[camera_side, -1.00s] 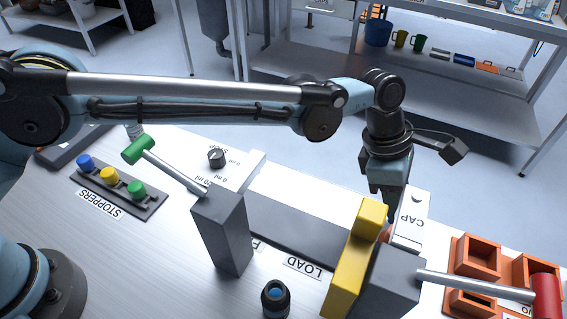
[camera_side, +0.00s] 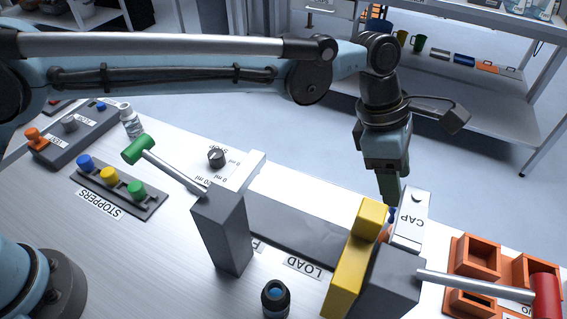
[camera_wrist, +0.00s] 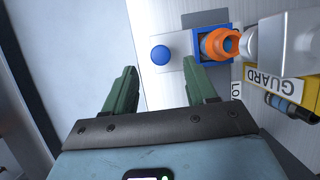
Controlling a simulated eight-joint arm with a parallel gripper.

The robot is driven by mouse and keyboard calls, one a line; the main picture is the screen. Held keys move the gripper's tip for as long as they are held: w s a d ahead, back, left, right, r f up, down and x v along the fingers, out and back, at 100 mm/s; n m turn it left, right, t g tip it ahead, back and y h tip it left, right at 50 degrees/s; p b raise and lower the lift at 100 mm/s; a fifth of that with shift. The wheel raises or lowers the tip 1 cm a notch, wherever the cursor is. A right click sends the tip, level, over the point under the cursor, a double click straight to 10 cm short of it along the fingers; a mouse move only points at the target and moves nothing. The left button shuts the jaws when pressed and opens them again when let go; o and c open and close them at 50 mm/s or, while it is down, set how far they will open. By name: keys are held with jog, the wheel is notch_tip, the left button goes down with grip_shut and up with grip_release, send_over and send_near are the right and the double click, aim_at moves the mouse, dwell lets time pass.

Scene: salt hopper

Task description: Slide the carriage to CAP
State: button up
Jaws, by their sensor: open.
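The carriage is a small blue block (camera_wrist: 196,36) in the wrist view with an orange ring-shaped piece (camera_wrist: 220,43) on it. A round blue knob (camera_wrist: 161,54) lies just left of it. In the side view the knob (camera_side: 392,213) shows beside the white CAP block (camera_side: 411,222), and the yellow guard (camera_side: 349,272) hides most of the carriage. The dark track (camera_side: 300,230) runs left from there, past the LOAD label (camera_side: 304,266). My gripper (camera_wrist: 160,80) is open and empty. Its fingers point down above the knob, apart from it, in the side view (camera_side: 390,200).
A green-tipped lever (camera_side: 165,165) stands left of the track, a red-tipped lever (camera_side: 480,285) at right. A dark bottle (camera_side: 276,299) is in front. Orange bins (camera_side: 478,258) stand at right, the stopper rack (camera_side: 118,190) at left. The floor behind the bench is clear.

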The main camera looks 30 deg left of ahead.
jog(key=v, duration=0.7)
jog(key=shift+r, duration=0.1)
jog(key=a+r+m+t+y, duration=0.15)
jog(key=a+m, duration=0.25)
jog(key=a, duration=0.7)
jog(key=a+r+m+t, duration=0.3)
jog(key=a+m, duration=0.1)
jog(key=a, duration=0.7)
jog(key=s+a+f+m+t+y, duration=0.1)
jog(key=s+a+f+m, duration=0.2)
jog(key=a, duration=0.6)
jog(key=s+a+f+m+t+y, duration=0.1)
jog(key=s+a+f+m+y, duration=0.1)
jog(key=s+a+f+m, duration=0.2)
jog(key=s+a+m, duration=0.3)
jog(key=a, duration=0.3)
jog(key=shift+s+f+t, duration=0.25)
jog(key=shift+s+t, duration=0.1)
jog(key=shift+s, duration=0.05)
